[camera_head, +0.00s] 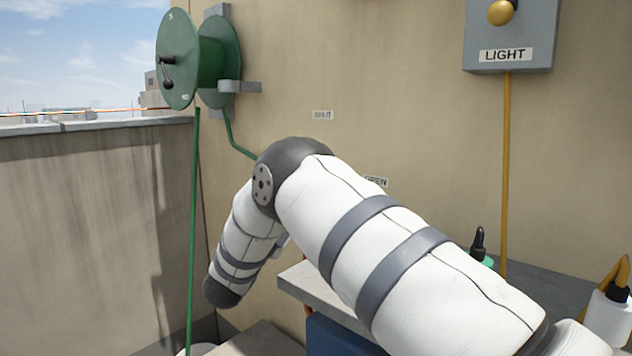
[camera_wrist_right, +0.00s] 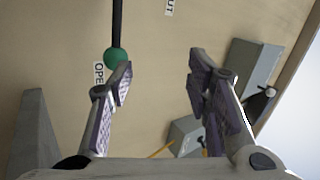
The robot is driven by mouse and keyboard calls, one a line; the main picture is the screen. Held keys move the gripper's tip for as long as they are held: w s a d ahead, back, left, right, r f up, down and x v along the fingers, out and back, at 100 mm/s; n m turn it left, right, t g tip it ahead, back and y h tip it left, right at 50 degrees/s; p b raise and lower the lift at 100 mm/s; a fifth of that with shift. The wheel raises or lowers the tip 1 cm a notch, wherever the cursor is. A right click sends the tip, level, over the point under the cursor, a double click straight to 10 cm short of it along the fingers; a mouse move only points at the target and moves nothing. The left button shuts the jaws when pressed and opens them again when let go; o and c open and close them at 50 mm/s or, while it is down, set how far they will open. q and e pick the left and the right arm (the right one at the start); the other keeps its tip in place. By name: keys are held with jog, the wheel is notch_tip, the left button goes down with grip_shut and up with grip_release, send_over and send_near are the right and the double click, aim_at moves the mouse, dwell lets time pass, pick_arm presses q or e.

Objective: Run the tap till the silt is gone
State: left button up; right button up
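In the right wrist view a green ball knob (camera_wrist_right: 115,58) sits on the end of a black lever (camera_wrist_right: 118,20), beside the OPEN label (camera_wrist_right: 98,75). My right gripper (camera_wrist_right: 160,72) is open, with nothing between its fingers. The knob is at the tip of the left-hand finger, outside the gap; I cannot tell if they touch. The SHUT label (camera_head: 322,115) shows in the head view, and the OPEN label (camera_head: 376,181) is partly covered by my right arm. That arm hides the lever and the gripper there. No water or silt is visible. My left gripper is not in view.
A green hose reel (camera_head: 180,60) is on the wall, its green hose (camera_head: 193,230) hanging down. A grey LIGHT box (camera_head: 510,35) with a yellow knob is at upper right. A grey ledge (camera_head: 297,283) lies below my arm. A white bottle (camera_head: 606,318) stands at far right.

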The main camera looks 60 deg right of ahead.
jog(key=a, duration=0.4)
jog(key=shift+a, duration=0.15)
jog(key=shift+f, duration=0.15)
jog(key=c, duration=0.4)
jog(key=f+m+y, duration=0.1)
jog(key=m, duration=0.3)
jog(key=d+f+m+g+y, duration=0.1)
jog(key=f+m, duration=0.1)
jog(key=m, duration=0.2)
jog(key=f+m+y, duration=0.1)
jog(key=m+y, duration=0.1)
jog(key=m, duration=0.1)
jog(key=shift+w+d+f+m, duration=0.15)
jog(key=shift+d+f+m, duration=0.05)
jog(key=shift+d+m, duration=0.2)
grip_shut()
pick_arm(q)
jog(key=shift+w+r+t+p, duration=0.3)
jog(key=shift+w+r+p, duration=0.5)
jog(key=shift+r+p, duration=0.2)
pick_arm(e)
jog(key=d+m+y, duration=0.4)
jog(key=d+m, duration=0.5)
jog(key=m, duration=0.2)
jog(key=shift+s+d+r+m, duration=0.15)
jog(key=shift+s+m, duration=0.1)
jog(key=shift+m, duration=0.15)
